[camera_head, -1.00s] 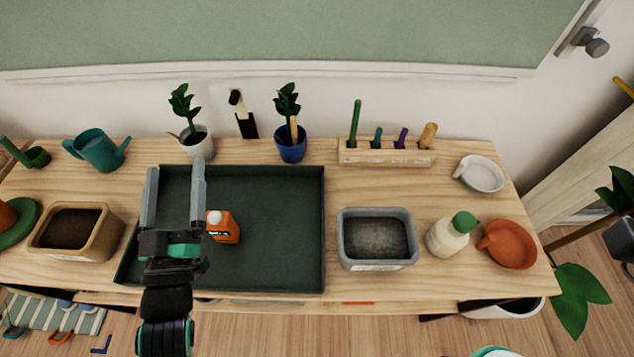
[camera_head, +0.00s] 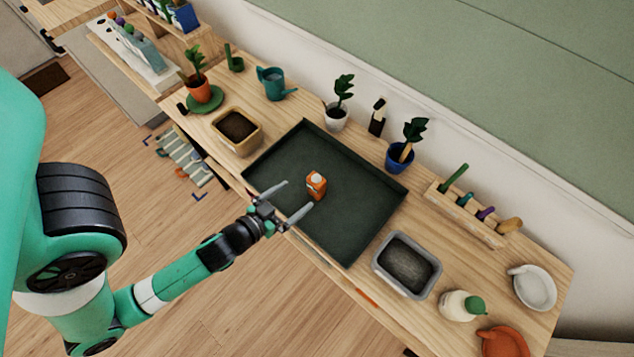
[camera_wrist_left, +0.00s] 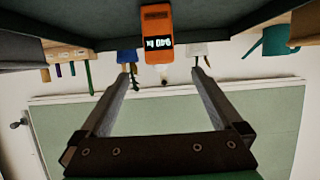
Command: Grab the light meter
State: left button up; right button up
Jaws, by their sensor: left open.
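The light meter (camera_head: 316,186) is a small orange box with a white dome on top. In the left wrist view, which is upside down, the light meter (camera_wrist_left: 157,40) shows a lit display with digits. My left gripper (camera_head: 298,194) is open and empty at the tray's front edge, its fingers pointing at the meter. The fingertips look just short of it. In the left wrist view the meter lies ahead, between the lines of the fingers (camera_wrist_left: 165,72). My right gripper is out of view.
A tan soil planter (camera_head: 236,131) stands left of the tray and a grey bin (camera_head: 406,264) right of it. A white-potted plant (camera_head: 336,118) and a blue-potted plant (camera_head: 399,158) stand behind. A green-capped bottle (camera_head: 462,305) is farther right. The tray around the meter is clear.

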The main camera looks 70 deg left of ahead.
aim_at(312, 183)
pick_arm(q)
jog(key=x, duration=0.6)
jog(key=shift+r, duration=0.15)
jog(key=x, duration=0.4)
jog(key=shift+w+a+b, duration=0.2)
jog(key=shift+b, duration=0.1)
grip_shut()
jog(key=shift+r, duration=0.15)
